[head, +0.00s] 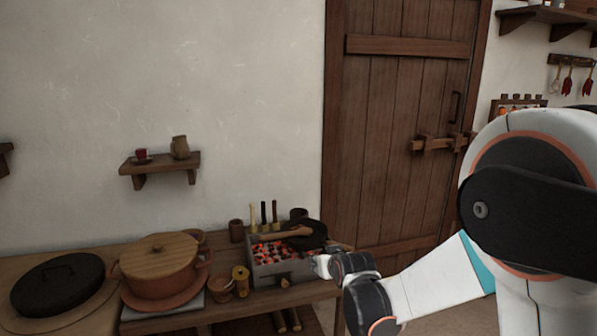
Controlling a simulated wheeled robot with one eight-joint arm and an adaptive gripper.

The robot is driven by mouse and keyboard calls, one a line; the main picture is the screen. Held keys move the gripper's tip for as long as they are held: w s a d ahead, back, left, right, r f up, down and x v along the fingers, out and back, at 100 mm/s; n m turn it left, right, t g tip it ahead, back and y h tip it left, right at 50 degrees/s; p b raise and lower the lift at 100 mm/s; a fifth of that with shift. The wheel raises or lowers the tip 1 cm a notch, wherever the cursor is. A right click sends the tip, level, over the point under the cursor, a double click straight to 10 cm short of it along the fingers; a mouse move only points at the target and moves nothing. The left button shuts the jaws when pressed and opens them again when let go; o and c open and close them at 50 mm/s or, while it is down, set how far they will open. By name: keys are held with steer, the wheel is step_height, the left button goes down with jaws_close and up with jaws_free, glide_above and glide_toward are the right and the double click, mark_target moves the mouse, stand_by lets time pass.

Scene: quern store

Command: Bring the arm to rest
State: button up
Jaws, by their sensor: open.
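My arm reaches in from the right of the head view. My gripper (319,266) is at its end, beside the right side of a grey box of glowing coals (283,270). It is small in the picture and partly hidden by my wrist. Its jaws are open, and I see nothing held in them. I cannot tell whether it touches the box. A dark pan (312,236) and a wooden spoon (287,233) lie over the back of the coals, just above my gripper.
A lidded clay pot (158,262), a yellow spool-shaped thing (241,280) and a dark round lid (58,284) are left of the coals. A wall shelf (160,164) holds a jug and a red cup. A wooden door (400,120) stands behind. Open floor shows right of the table.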

steer(key=s+d+r+g, duration=0.1)
steer(key=s+d+r, duration=0.2)
steer(key=s, duration=0.2)
steer(key=s+d+r+m+h, duration=0.1)
steer(key=s+d+r, duration=0.15)
steer(key=s, duration=0.35)
steer(key=s+d+r+g, duration=0.1)
steer(key=s+d+r, duration=0.1)
steer(key=s+r, duration=0.25)
steer(key=s+d+g, duration=0.1)
steer(key=s+d, duration=0.1)
steer(key=s, duration=0.8)
steer(key=s+d+f+m+g+h, duration=0.1)
steer(key=s+d, duration=0.2)
steer(key=s, duration=0.7)
steer(key=shift+s+f, duration=0.2)
steer(key=shift+s, duration=0.1)
